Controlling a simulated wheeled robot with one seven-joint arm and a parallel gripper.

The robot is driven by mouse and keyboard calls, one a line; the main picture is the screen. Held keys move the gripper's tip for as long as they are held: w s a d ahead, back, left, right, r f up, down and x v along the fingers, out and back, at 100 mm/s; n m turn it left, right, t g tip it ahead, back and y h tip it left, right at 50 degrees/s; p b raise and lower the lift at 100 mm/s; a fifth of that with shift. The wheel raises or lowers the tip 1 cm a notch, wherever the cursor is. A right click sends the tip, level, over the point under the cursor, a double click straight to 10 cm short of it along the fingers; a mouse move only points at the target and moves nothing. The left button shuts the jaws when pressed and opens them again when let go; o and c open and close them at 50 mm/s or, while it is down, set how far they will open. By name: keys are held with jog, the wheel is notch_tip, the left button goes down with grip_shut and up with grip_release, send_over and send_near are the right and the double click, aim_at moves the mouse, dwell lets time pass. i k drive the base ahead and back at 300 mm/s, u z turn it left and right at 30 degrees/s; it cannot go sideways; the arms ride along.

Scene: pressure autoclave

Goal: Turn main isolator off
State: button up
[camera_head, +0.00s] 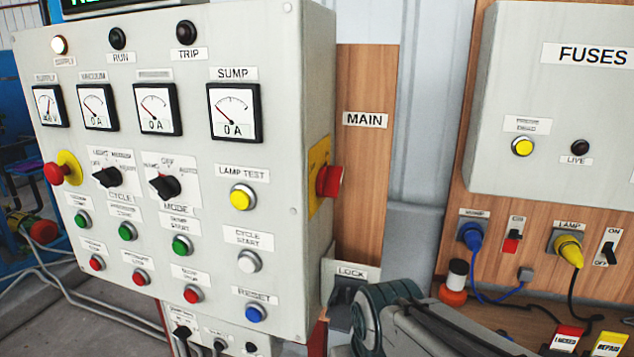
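A red rotary knob (330,181) on a yellow plate (318,178) sits on the right side face of the grey control cabinet. A label reading MAIN (365,119) is on the wooden board just behind and to the right of it. I cannot read any position mark on the knob. A supply lamp (59,45) at the cabinet's top left glows. Part of my arm shows at the bottom centre-right, below and to the right of the red knob. No gripper fingers can be made out.
The control cabinet (290,250) carries dials, switches and coloured buttons, with another red knob (54,173) at left. A LOCK-labelled box (350,272) is below the MAIN board. A fuse box (555,110) hangs at right, above plugs and switches.

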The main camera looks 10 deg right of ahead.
aim_at(329, 180)
jog(key=u, duration=0.1)
jog(key=k, duration=0.7)
jog(key=z, duration=1)
jog(key=i, duration=0.5)
jog(key=u, duration=0.05)
